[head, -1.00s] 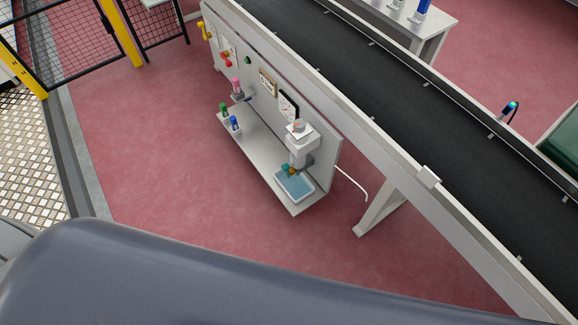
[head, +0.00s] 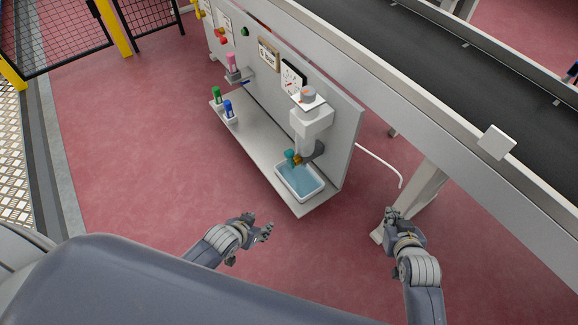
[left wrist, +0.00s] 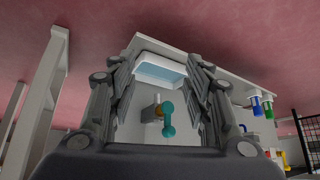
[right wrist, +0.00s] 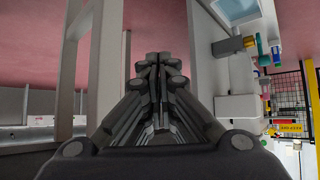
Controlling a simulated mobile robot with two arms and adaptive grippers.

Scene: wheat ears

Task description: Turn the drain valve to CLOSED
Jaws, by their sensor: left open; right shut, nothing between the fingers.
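The drain valve has a teal handle (head: 290,155) on a brass body (head: 298,161). It sits below the white filter unit (head: 311,122), just above a white tray of blue water (head: 320,192). In the left wrist view the teal handle (left wrist: 168,120) shows between my open fingers but farther off, with the brass body (left wrist: 157,106) beside it. My left gripper (head: 259,225) is open and empty, in front of the panel's shelf and apart from the valve. My right gripper (head: 390,213) is shut and empty, right of the panel. In the right wrist view the brass body (right wrist: 229,45) is at the upper right.
The upright panel (head: 345,135) carries a gauge (head: 292,76), a sign (head: 268,54) and red and green knobs. Green (head: 216,96) and blue (head: 228,108) bottles stand on the shelf's left. A conveyor (head: 420,75) runs behind. A conveyor leg (head: 420,190) is near my right gripper.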

